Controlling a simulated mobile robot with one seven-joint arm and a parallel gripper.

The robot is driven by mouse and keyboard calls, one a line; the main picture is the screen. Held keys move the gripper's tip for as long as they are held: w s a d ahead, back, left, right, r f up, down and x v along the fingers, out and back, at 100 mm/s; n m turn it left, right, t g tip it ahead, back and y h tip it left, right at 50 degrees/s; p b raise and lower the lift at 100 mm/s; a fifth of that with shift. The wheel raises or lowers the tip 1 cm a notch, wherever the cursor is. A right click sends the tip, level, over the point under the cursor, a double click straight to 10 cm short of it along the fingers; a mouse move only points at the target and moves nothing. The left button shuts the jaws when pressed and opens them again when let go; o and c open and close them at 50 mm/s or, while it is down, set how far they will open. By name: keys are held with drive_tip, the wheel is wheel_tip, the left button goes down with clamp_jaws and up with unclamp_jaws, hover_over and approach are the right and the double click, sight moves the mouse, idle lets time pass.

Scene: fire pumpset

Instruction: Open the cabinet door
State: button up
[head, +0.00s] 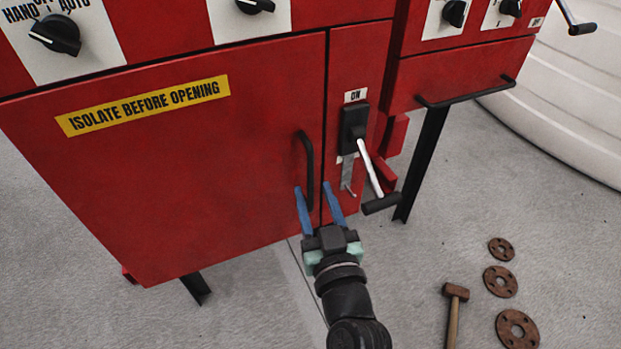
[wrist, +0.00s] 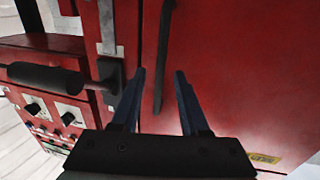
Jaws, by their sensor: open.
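The red cabinet door (head: 170,170) looks shut, with a yellow "ISOLATE BEFORE OPENING" label (head: 143,105) near its top. Its black vertical bar handle (head: 307,165) is near the door's right edge. My gripper (head: 313,188) is open at the handle's lower part, its blue fingers pointing towards the cabinet. In the wrist view, the handle (wrist: 163,50) appears between the two fingers (wrist: 161,72). I cannot tell how deep it sits between them, and no contact is clear. The door also shows in the wrist view (wrist: 240,70).
Right of the door, a switch lever (head: 371,172) marked "ON" sticks out with a black grip, close to my gripper. A black rail (head: 466,93) projects further right. A hammer (head: 454,300) and rusty flanges (head: 517,328) lie on the floor at lower right.

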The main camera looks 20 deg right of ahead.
sight(311, 186)
drive_tip(key=shift+w+d, duration=0.15)
drive_tip(key=shift+w, duration=0.7)
drive_tip(key=shift+w+d, duration=0.1)
drive_tip(key=shift+w, duration=0.75)
clamp_jaws()
